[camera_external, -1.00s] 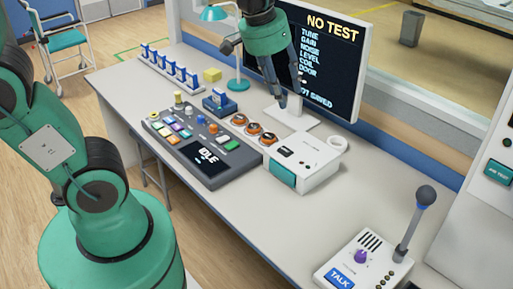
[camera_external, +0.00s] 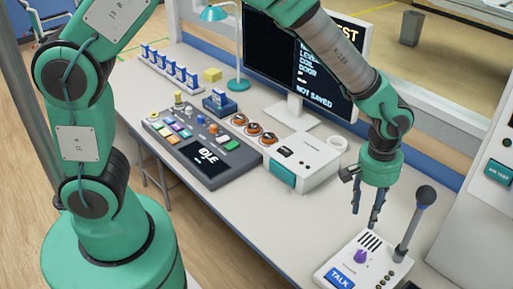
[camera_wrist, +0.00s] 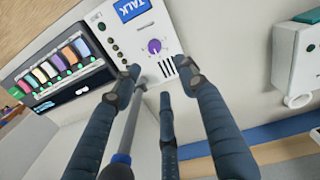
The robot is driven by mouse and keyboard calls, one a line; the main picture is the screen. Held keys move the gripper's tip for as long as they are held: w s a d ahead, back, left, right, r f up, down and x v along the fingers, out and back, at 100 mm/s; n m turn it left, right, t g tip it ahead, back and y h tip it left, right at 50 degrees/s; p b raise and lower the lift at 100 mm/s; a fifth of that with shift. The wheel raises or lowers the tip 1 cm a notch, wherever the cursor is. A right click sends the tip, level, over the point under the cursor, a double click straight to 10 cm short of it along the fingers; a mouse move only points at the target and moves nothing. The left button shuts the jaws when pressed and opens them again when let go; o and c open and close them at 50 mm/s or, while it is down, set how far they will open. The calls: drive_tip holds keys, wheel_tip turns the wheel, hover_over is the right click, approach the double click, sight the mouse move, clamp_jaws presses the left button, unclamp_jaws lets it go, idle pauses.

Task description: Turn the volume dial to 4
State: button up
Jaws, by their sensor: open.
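The volume dial is a purple knob (camera_external: 361,257) on the white talk box (camera_external: 325,272) at the lower right of the external view. The box has a blue TALK button and dark slots. In the wrist view the purple dial (camera_wrist: 154,46) shows a pale pointer mark; I cannot read the numbers around it. My gripper (camera_external: 364,219) is open and empty, pointing down above the back part of the talk box, apart from the dial. In the wrist view the dark fingers of my gripper (camera_wrist: 160,82) reach toward the slots, with the dial just beyond their tips.
A microphone (camera_external: 425,195) on a grey stalk stands at the box's right, close to my gripper; its stalk (camera_wrist: 124,128) runs beside my fingers. A white box (camera_external: 318,160), a monitor (camera_external: 283,70) and a console (camera_external: 205,150) stand farther left. Desk between them is clear.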

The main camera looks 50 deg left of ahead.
sight(362, 253)
drive_tip(key=shift+s+d+f, duration=0.2)
drive_tip(key=shift+d+f, duration=0.55)
drive_tip(key=shift+f, duration=0.3)
drive_tip(key=shift+f, duration=0.1)
drive_tip(key=f+b, duration=0.1)
drive_tip(key=f, duration=0.5)
drive_tip(key=f+b, duration=0.1)
drive_tip(key=f, duration=0.6)
drive_tip(key=shift+w+d+f+b, duration=0.1)
drive_tip(key=shift+d+f+b, duration=0.15)
drive_tip(key=shift+b, duration=0.15)
clamp_jaws()
